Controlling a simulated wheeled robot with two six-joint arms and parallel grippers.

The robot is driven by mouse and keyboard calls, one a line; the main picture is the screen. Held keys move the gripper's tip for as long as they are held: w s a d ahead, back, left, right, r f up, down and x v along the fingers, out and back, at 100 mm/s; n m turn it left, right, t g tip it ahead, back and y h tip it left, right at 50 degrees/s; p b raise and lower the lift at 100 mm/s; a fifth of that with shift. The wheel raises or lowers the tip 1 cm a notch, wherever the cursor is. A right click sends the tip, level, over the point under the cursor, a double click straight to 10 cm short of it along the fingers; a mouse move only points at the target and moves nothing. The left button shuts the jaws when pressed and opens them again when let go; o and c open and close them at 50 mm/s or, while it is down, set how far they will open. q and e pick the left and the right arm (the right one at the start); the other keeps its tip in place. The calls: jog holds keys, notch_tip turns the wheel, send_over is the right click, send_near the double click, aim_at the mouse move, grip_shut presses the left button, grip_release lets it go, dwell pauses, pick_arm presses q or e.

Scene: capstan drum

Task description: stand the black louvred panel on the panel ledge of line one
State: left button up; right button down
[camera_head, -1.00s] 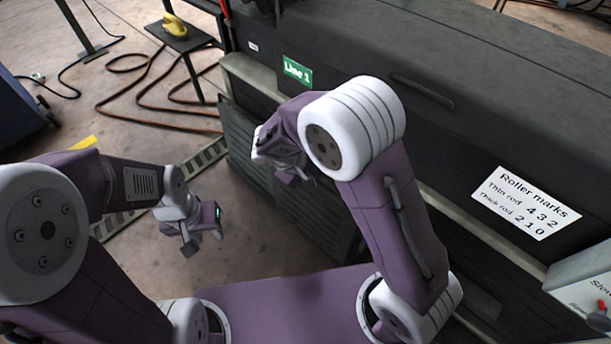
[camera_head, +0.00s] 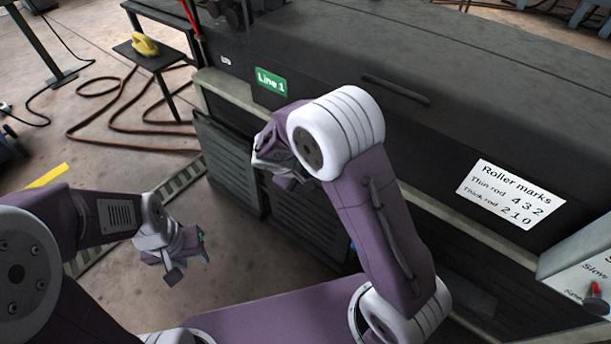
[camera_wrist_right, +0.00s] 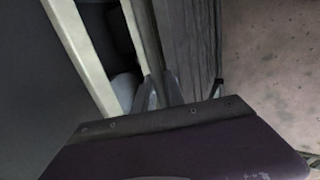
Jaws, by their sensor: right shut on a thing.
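My right gripper (camera_head: 284,178) is low in front of the line one machine, below and beside the green "Line 1" sign (camera_head: 271,81). It is shut at the upper edge of a black louvred panel (camera_head: 308,228), which stands upright and is partly hidden by my arm. The louvred face and finger tips also show in the right wrist view, the panel (camera_wrist_right: 186,40) beside the fingers (camera_wrist_right: 160,92). Another dark louvred panel (camera_head: 228,165) stands to the left against the machine front. My left gripper (camera_head: 185,266) hangs empty and looks open over the floor.
A pale rail (camera_head: 232,92) runs along the machine front. A "Roller marks" sign (camera_head: 511,195) is at right, near a control box (camera_head: 585,275). A small table (camera_head: 152,57) with a yellow object (camera_head: 144,44) and brown hose (camera_head: 90,120) stand at back left.

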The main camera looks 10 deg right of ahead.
jog(key=shift+f+b, duration=0.45)
jog(key=shift+f, duration=0.1)
dwell(0.7)
jog(key=c, duration=1.3)
grip_release()
jog(key=shift+c, duration=0.2)
jog(key=shift+f, duration=0.15)
jog(key=p+v, duration=0.4)
jog(key=v, duration=0.5)
jog(key=shift+a+p, duration=0.1)
jog(key=shift+p, duration=0.2)
